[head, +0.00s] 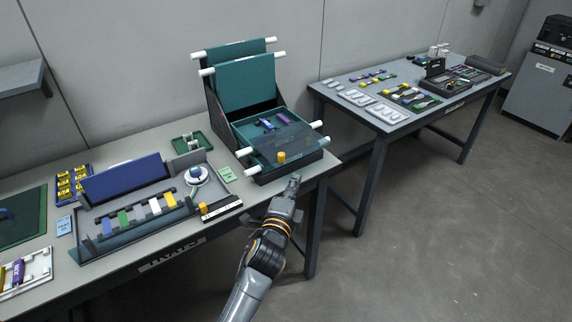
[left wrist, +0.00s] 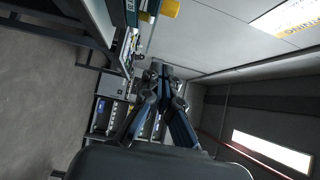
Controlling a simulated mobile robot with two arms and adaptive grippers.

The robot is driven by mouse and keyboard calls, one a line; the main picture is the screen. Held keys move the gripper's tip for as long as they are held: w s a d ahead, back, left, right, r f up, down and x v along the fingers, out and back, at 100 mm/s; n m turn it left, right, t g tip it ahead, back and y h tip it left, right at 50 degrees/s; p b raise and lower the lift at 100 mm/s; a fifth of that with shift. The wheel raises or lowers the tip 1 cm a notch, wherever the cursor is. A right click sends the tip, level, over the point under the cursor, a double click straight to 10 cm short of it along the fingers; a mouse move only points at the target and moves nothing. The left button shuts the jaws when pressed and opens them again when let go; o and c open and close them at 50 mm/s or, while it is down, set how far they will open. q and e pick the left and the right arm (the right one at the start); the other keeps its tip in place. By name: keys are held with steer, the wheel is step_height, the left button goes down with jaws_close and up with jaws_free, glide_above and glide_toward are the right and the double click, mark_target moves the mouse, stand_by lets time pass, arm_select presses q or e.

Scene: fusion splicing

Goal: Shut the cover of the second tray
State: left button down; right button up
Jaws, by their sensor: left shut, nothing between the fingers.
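A dark tray unit (head: 262,165) stands at the right end of the near table. Two teal panels with white rod ends, a rear one (head: 235,48) and a front one (head: 243,84), stand raised at its back. A smoky see-through sheet (head: 290,137) lies over part of the lower tray, which holds purple pieces (head: 278,121) and has a yellow knob (head: 281,157) at its front. I cannot tell which part is the second tray's cover. My left gripper (head: 295,180) is shut and empty, just in front of the unit; its fingers (left wrist: 165,72) show in the left wrist view. My right gripper is out of view.
Left of the unit are a blue-backed tray (head: 125,181) with coloured pieces, a white reel (head: 196,175) and a green card (head: 227,174). A second table (head: 343,85) with small parts stands at the right. The floor between is clear.

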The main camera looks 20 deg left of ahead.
mark_target(264, 147)
arm_select(q)
steer(key=w+a+p, duration=0.1)
steer(key=w+a, duration=0.3)
steer(key=w, duration=0.2)
steer(key=shift+w, duration=0.15)
steer(key=w+a, duration=0.2)
steer(key=a, duration=0.1)
steer(key=w+a, duration=0.2)
steer(key=a, duration=0.1)
steer(key=w+a+b, duration=0.1)
steer(key=w+a, duration=0.2)
steer(key=shift+f, duration=0.15)
steer(key=shift+w+a, duration=0.15)
steer(key=shift+a, duration=0.05)
